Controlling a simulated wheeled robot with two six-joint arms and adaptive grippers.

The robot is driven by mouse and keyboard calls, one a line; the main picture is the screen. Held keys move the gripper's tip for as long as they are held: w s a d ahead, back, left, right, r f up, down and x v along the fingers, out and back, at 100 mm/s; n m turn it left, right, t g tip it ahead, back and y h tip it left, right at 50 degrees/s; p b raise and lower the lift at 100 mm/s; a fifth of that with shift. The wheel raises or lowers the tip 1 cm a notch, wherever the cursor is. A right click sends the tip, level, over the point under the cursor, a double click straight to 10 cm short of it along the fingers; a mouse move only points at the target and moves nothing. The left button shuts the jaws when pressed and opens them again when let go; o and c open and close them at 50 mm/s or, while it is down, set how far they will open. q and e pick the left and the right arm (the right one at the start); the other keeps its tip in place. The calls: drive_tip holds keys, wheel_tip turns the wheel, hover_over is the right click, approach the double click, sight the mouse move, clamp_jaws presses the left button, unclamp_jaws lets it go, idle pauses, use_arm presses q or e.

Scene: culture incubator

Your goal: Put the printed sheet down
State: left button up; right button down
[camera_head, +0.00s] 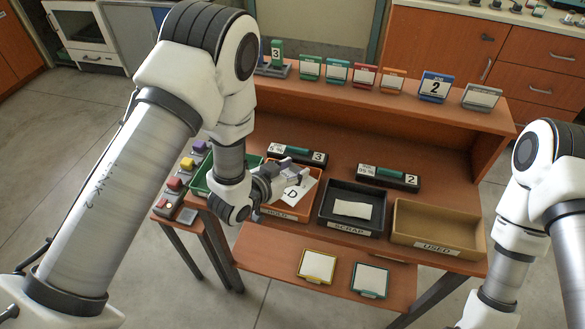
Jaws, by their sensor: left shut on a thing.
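My left gripper (285,180) is shut on the printed sheet (301,190), a white sheet with a dark letter that looks like D. The sheet is over the orange tray (301,216), whose front label is partly readable as HOLD. I cannot tell whether the sheet touches the tray. The gripper and wrist hide part of the sheet and the tray's left side. My right arm shows at the right edge, with its gripper out of view.
A green tray (198,184) stands left, partly hidden by my arm. Right are a black SCRAP tray (349,228) holding a paper and an empty tan USED tray (437,247). Two black numbered devices (388,177) lie behind. Coloured cards (365,77) line the upper shelf.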

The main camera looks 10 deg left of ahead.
use_arm(q)
drive_tip(key=shift+f, duration=0.35)
drive_tip(key=o, duration=0.9)
drive_tip(key=shift+o, duration=0.2)
drive_tip(key=shift+r, duration=0.15)
